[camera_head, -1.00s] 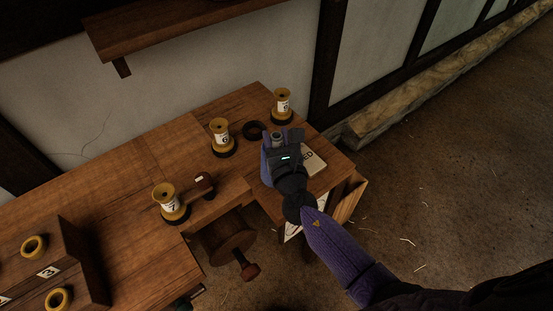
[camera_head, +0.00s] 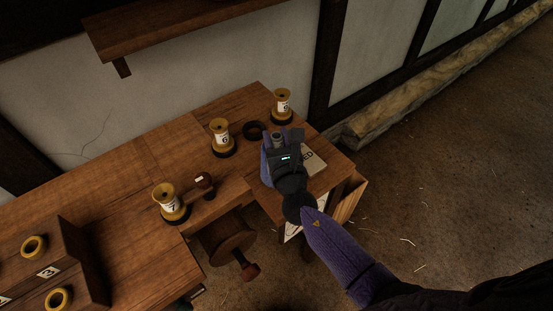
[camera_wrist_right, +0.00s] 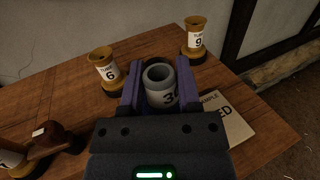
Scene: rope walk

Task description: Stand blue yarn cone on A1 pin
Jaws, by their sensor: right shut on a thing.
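My right gripper (camera_head: 277,142) is over the right end of the wooden bench. It is shut on a grey hollow cylinder (camera_head: 277,136) with a white label. In the right wrist view the cylinder (camera_wrist_right: 161,94) stands upright between the purple fingers (camera_wrist_right: 160,88), and its label shows a partly hidden number beginning with 3. Its lower part is hidden, so I cannot tell whether it touches the bench. I can make out no blue yarn cone and no pin marked A1. My left gripper is not in view.
Yellow spools labelled 6 (camera_head: 221,139), 7 (camera_head: 170,204) and 9 (camera_head: 282,107) stand on dark bases. A dark-knobbed object (camera_head: 204,186) is near spool 7. A wooden rack (camera_head: 88,258) is at left.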

